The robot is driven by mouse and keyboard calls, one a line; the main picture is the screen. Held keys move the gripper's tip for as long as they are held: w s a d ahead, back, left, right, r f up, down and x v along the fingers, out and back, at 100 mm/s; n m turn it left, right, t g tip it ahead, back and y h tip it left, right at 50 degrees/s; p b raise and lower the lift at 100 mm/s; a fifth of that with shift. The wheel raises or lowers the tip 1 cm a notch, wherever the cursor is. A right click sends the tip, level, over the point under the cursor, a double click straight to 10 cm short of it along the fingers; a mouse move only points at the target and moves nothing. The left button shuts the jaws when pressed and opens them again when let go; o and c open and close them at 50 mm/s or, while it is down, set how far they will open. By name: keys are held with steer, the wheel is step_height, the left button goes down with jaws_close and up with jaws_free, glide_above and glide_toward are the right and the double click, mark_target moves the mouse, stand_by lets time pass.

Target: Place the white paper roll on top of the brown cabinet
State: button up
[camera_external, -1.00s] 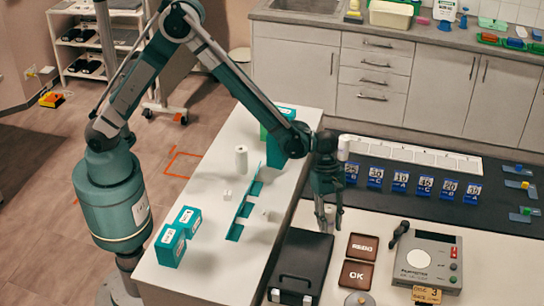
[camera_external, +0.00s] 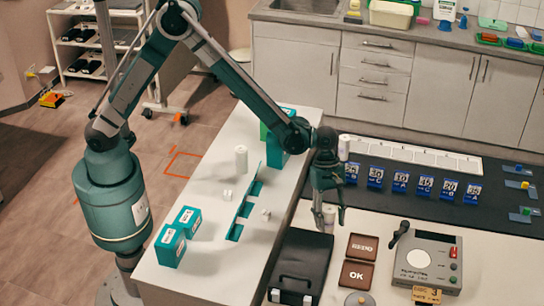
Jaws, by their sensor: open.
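A white roll-like cylinder (camera_external: 241,159) stands upright on the long white table to the left of my gripper. Another white cylinder (camera_external: 343,147) stands behind my gripper, partly covered by it. A small pale cylinder (camera_external: 329,214) shows between my gripper's fingers; the fingers partly hide it, and I cannot tell if they touch it. My gripper (camera_external: 330,220) points down, open, near the table's right edge. I cannot tell which cylinder is the paper roll. No clearly brown cabinet shows; grey-beige cabinets (camera_external: 420,85) stand along the back.
A black case (camera_external: 302,262) lies just below my gripper. Teal boxes (camera_external: 180,233) and a teal rack (camera_external: 245,208) occupy the white table (camera_external: 215,275). Blue cards line the dark mat.

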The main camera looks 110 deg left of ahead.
steer(key=v, duration=1)
steer(key=shift+r+p, duration=0.25)
steer(key=shift+p, duration=0.15)
steer(key=s+d+r+m+t+y, duration=0.1)
steer(key=s+d+r+m, duration=0.1)
steer(key=s+r+m, duration=0.6)
steer(key=s+d+r+m+t+y, duration=0.1)
steer(key=s+d+r+m, duration=0.15)
steer(key=s+r, duration=0.8)
steer(key=s+m+t+y, duration=0.2)
steer(key=s+m, duration=1.2)
steer(key=s, duration=1.1)
steer(key=shift+s+d+f+t, duration=0.25)
steer(key=shift+s+f+t, duration=0.05)
steer(key=shift+s+t, duration=0.1)
